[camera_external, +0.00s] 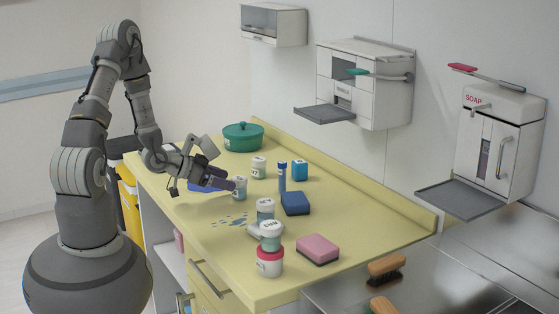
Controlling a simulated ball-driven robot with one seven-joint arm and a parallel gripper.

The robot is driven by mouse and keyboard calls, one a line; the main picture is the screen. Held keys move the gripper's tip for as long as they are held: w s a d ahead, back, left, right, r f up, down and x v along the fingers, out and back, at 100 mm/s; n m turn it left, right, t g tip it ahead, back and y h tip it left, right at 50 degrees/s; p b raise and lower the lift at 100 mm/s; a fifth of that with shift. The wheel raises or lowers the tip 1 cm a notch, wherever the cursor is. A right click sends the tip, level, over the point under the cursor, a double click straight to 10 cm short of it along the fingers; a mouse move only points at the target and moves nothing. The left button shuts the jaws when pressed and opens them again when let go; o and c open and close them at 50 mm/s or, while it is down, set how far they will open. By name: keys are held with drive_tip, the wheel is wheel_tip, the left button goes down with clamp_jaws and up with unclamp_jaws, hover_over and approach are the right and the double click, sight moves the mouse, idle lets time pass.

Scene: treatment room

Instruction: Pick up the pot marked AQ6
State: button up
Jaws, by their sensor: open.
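Several small white pots with printed lids stand on the yellow counter; their marks are too small to read, so I cannot tell which is AQ6. One pot (239,187) is right beside the tips of my gripper (224,183). Another pot (259,167) stands behind it. A grey-banded pot (265,210) is nearer the front.
A blue item (212,184) lies behind my gripper. Wall dispensers (365,85) overhang the back.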

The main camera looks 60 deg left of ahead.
sight(239, 183)
drive_tip(key=b+x, duration=0.2)
drive_tip(key=x, duration=0.3)
drive_tip(key=shift+w+f, duration=0.1)
drive_tip(key=shift+w, duration=0.3)
drive_tip(key=c, duration=1.1)
drive_tip(key=shift+o, duration=0.2)
